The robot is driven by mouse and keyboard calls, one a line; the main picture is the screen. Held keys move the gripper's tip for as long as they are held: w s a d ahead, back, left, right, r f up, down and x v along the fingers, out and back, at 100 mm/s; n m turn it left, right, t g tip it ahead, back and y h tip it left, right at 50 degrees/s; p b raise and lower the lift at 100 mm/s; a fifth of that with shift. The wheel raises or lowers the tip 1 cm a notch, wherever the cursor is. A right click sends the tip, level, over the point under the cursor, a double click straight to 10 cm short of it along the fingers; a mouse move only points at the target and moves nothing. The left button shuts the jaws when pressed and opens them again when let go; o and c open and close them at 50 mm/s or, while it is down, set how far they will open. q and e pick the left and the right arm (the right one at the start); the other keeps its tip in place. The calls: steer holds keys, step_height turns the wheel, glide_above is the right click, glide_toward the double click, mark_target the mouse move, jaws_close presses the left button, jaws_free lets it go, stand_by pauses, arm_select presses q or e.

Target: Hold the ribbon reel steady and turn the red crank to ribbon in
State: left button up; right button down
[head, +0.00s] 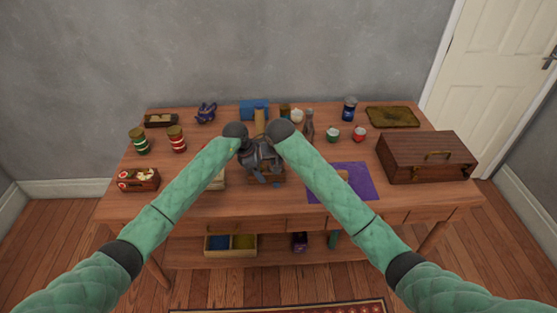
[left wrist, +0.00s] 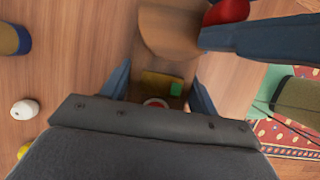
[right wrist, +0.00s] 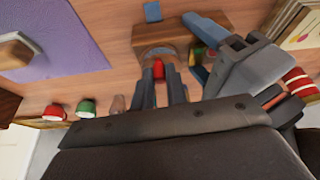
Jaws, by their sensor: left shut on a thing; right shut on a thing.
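The ribbon reel (right wrist: 160,37) has a wooden frame with a curved part and stands on the table at its middle, mostly hidden by my grippers in the head view. It also shows in the left wrist view (left wrist: 170,30). My left gripper (left wrist: 160,82) is shut on the reel, its blue fingers one on each side. Small yellow, green and red parts show between them. The red crank knob (right wrist: 160,72) sits between the fingers of my right gripper (right wrist: 163,78), which is shut on it. The knob also shows in the left wrist view (left wrist: 227,11). The ribbon is hard to make out.
A purple mat (head: 365,185) lies right of the reel, and a wooden chest (head: 425,158) stands beyond it. Striped jars (head: 177,140) and a small wooden box (head: 140,181) stand at left. A blue teapot (head: 206,112), a bottle (head: 309,122) and cups line the back.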

steer(key=m+h, duration=0.1)
steer(key=m, duration=0.2)
steer(key=a+m+h, duration=0.1)
steer(key=m, duration=0.1)
steer(key=shift+w+a+m, duration=0.1)
steer(key=shift+a+m, duration=0.1)
steer(key=shift+m, duration=0.2)
stand_by(0.4)
steer(key=c, duration=1.4)
jaws_free()
steer(key=v, duration=1.2)
steer(key=shift+w+a, duration=0.15)
